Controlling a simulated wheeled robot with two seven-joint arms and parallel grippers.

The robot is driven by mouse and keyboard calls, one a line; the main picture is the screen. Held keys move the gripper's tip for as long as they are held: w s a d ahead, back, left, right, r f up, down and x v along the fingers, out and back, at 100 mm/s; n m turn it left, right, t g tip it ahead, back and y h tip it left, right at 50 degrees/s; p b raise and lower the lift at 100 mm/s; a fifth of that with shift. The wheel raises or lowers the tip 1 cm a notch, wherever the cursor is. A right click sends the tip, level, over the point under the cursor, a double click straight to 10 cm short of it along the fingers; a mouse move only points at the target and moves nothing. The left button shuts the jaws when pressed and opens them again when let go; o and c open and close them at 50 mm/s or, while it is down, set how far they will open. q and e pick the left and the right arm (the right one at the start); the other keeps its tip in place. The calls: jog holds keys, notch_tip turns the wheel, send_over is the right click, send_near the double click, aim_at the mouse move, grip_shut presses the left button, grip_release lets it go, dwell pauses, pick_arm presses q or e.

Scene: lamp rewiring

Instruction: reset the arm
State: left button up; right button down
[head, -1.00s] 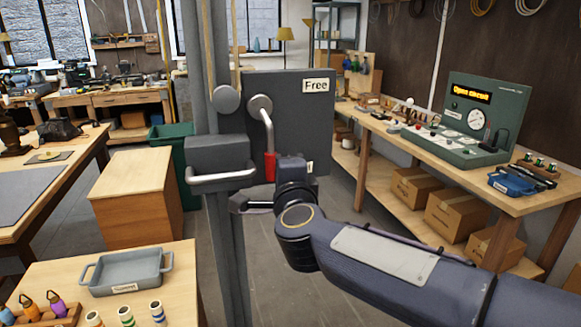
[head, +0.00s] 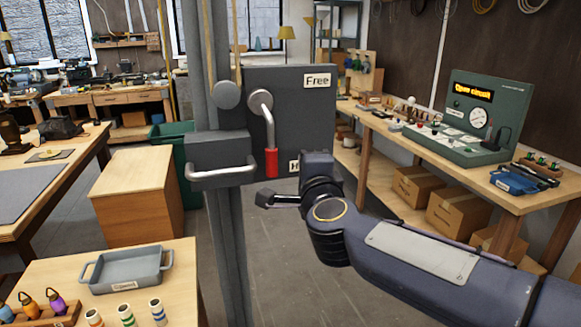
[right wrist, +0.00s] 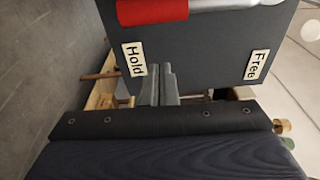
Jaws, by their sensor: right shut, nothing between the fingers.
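A grey panel (head: 305,120) on a post carries a "Free" label (head: 317,81) at its top right and a partly hidden "Hold" label (head: 294,166) lower down. A lever (head: 265,115) with a red grip (head: 271,163) hangs downward from its pivot. My right gripper (head: 266,199) is below and in front of the panel, apart from the red grip. In the right wrist view its fingers (right wrist: 158,85) are together and empty, near the "Hold" label (right wrist: 134,59); the red grip (right wrist: 150,10) is at the top edge. My left gripper is not seen.
A carriage with a silver handle (head: 222,175) sits on the post left of the panel. A workbench with a green meter box (head: 475,118) reading "Open circuit" stands at right. A grey tray (head: 127,269) sits on the front left table. Open floor lies between.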

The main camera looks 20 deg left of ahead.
jog(key=b+v, duration=0.1)
jog(key=v, duration=0.7)
jog(key=s+d+f+n+g+y, duration=0.1)
jog(key=s+d+f+n+g, duration=0.2)
jog(key=d, duration=0.5)
jog(key=s+d+f+n, duration=0.1)
jog(key=d+f+n, duration=0.1)
jog(key=d+n, duration=0.45)
jog(key=s+d+f+n+g+h, duration=0.2)
jog(key=s+d+f+g+h, duration=0.3)
jog(key=s+d+f, duration=1.2)
notch_tip(320, 180, down, 5)
jog(key=s+g, duration=0.2)
jog(key=shift+s+d+g, duration=0.3)
jog(key=shift+r, duration=0.2)
